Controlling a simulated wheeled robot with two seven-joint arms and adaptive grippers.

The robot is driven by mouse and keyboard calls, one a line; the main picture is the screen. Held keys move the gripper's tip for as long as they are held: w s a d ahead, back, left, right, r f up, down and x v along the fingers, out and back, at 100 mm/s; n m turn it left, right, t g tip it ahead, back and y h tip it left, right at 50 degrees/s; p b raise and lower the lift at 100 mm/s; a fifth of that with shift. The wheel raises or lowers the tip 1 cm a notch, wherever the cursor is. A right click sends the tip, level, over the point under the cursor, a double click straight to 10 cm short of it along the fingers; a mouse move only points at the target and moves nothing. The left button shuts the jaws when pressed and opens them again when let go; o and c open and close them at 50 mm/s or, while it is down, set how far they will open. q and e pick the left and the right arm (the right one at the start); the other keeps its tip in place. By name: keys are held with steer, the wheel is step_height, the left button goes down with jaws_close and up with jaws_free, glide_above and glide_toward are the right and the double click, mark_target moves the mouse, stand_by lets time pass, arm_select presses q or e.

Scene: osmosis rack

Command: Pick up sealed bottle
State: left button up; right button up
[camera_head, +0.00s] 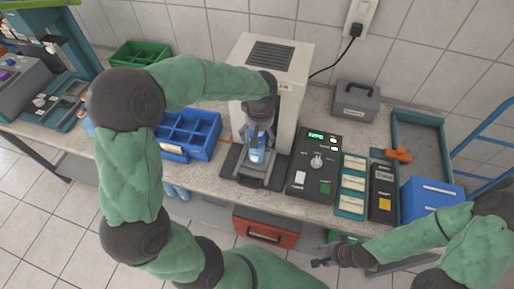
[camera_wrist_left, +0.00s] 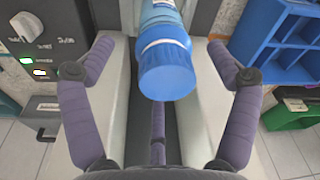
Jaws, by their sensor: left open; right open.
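The sealed bottle (camera_head: 257,156) is blue with a pale label and stands upright on the dark base of a tall beige machine (camera_head: 272,58). In the left wrist view the bottle (camera_wrist_left: 166,72) shows its blue cap toward the camera. My left gripper (camera_head: 258,136) is open at the bottle in the head view. In the left wrist view its fingers (camera_wrist_left: 161,48) lie on either side of the bottle, with gaps showing. My right gripper (camera_head: 322,258) is open and empty, low in front of the bench, away from the bottle.
A blue divided bin (camera_head: 205,134) stands left of the machine. A dark control box (camera_head: 315,165) with a knob and green display stands right of it. A grey case (camera_head: 356,101), grey tray (camera_head: 420,125) and blue box (camera_head: 432,200) are farther right. A red drawer (camera_head: 265,232) is below.

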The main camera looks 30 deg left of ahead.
arm_select(q)
steer(key=shift+w+f, duration=0.2)
steer(key=shift+f, duration=0.3)
steer(key=f, duration=0.2)
steer(key=a+f+b, duration=0.1)
steer(key=f, duration=0.1)
steer(key=shift+w+f, duration=0.1)
steer(key=shift+f, duration=0.3)
steer(key=c, duration=1.5)
